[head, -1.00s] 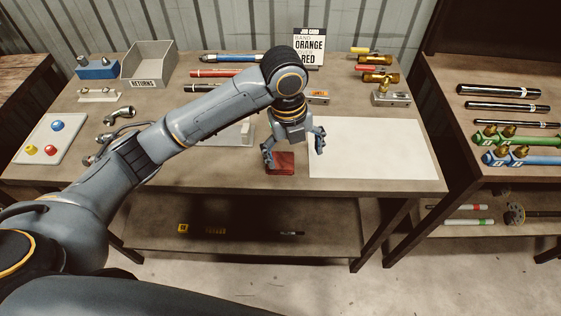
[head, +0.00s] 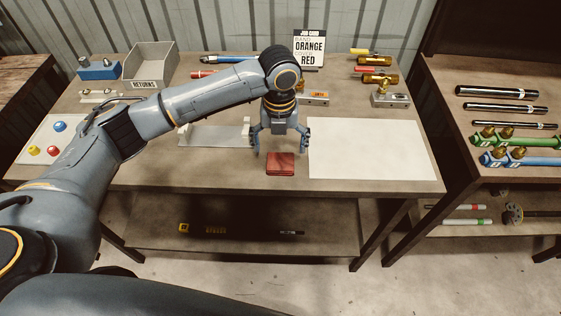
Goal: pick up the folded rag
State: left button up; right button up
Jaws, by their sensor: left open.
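The folded rag (head: 280,164) is a small dark red square lying flat on the workbench near its front edge, left of the white sheet. My left gripper (head: 280,146) is open and empty. Its fingers point down and spread apart just behind and above the rag, and I cannot tell the exact height. The rag shows almost whole. My right gripper is not in view.
A white sheet (head: 372,150) lies right of the rag. A returns bin (head: 150,68), a job card (head: 309,47) and brass fittings (head: 375,78) stand behind. The bench front around the rag is clear.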

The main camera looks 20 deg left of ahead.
aim_at(280, 161)
pick_arm(q)
jog(key=shift+f, duration=0.4)
notch_tip(280, 161, down, 4)
jog(key=shift+d+f+p, duration=0.1)
jog(key=shift+f+p, duration=0.1)
jog(key=shift+p, duration=0.55)
jog(key=shift+c, duration=0.5)
jog(key=c, duration=1.1)
jog(key=shift+r, duration=0.1)
jog(key=shift+c, duration=0.2)
